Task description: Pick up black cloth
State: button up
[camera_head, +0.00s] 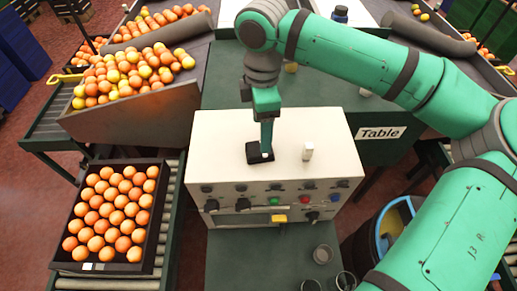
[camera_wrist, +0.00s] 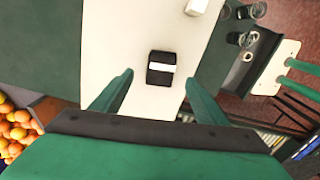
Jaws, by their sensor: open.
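The black cloth (camera_head: 254,154) is a small dark block lying on top of the white control box (camera_head: 225,130). In the wrist view the cloth (camera_wrist: 161,78) shows a white band across its middle. My gripper (camera_head: 267,150) points down over the cloth and partly covers it in the head view. In the wrist view my gripper (camera_wrist: 160,78) is open, with one finger on each side of the cloth and a gap to both. I cannot tell the exact height of the fingertips above the box.
A small white block (camera_head: 308,151) stands on the box right of the cloth. Knobs and buttons line the box front. A black crate of oranges (camera_head: 157,222) is at left. Glass cups (camera_head: 322,254) stand at the front. A green table (camera_head: 330,85) lies behind.

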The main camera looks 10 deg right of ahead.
aim_at(254, 155)
jog(key=shift+w+f, duration=0.1)
jog(key=shift+f, duration=1.45)
jog(key=shift+s+a+f, duration=0.15)
jog(key=shift+f, duration=1)
jog(key=shift+s+a+f, duration=0.1)
jog(key=shift+a+f, duration=0.05)
jog(key=shift+f, duration=1)
jog(key=shift+c, duration=0.7)
jog(key=c, duration=1)
